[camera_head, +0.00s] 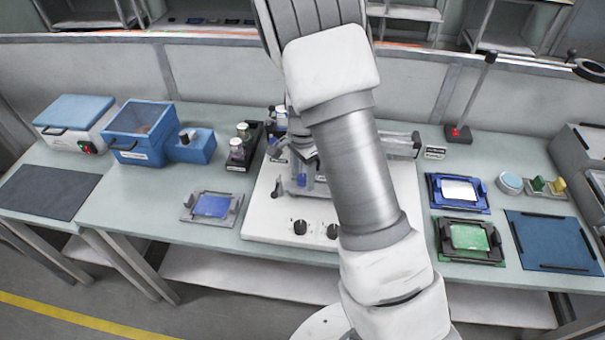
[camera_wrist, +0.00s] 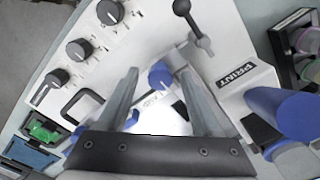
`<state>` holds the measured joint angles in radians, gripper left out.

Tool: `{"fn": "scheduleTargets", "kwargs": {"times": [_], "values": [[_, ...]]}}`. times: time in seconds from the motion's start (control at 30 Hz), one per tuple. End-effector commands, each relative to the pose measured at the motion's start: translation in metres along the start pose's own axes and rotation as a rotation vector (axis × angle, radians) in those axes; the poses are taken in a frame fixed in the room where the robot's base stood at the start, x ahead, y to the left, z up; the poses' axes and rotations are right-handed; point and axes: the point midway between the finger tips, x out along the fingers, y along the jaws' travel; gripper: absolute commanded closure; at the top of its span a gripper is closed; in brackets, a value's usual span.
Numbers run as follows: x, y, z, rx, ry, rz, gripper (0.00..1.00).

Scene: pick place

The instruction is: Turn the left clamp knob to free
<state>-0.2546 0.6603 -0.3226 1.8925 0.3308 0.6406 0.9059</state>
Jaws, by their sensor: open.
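The left clamp knob (camera_wrist: 160,76) is a small blue knob with a pale pointer mark, on the white machine (camera_wrist: 228,22). In the wrist view it lies between the tips of my gripper (camera_wrist: 156,72), which is open with a finger on each side. I cannot tell whether either finger touches the knob. A second blue part (camera_wrist: 76,138), partly hidden behind my gripper, shows at lower left. In the head view a blue knob (camera_head: 301,180) shows on the machine (camera_head: 262,215), while my arm hides much of the machine and my gripper is hard to make out.
Black dials (camera_wrist: 82,48) line the machine's front edge. A black-tipped lever (camera_wrist: 190,22) stands near the PRINT label (camera_wrist: 236,74), and a large blue cylinder (camera_wrist: 284,112) rises beside my right finger. Framed trays (camera_head: 458,192) lie right of the machine.

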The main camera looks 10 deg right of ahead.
Motion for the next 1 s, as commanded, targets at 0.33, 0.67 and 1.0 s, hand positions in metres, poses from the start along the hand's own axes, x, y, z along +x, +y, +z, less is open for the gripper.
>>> {"fn": "scheduleTargets", "kwargs": {"times": [0.33,0.67,1.0], "values": [[-0.0005,-0.0001,-0.0001,0.000,0.000,0.000,0.91],[-0.0004,-0.0001,-0.0002,-0.009,0.000,0.000,1.00],[0.0006,-0.0006,-0.0004,-0.154,0.000,-0.002,1.00]]}}
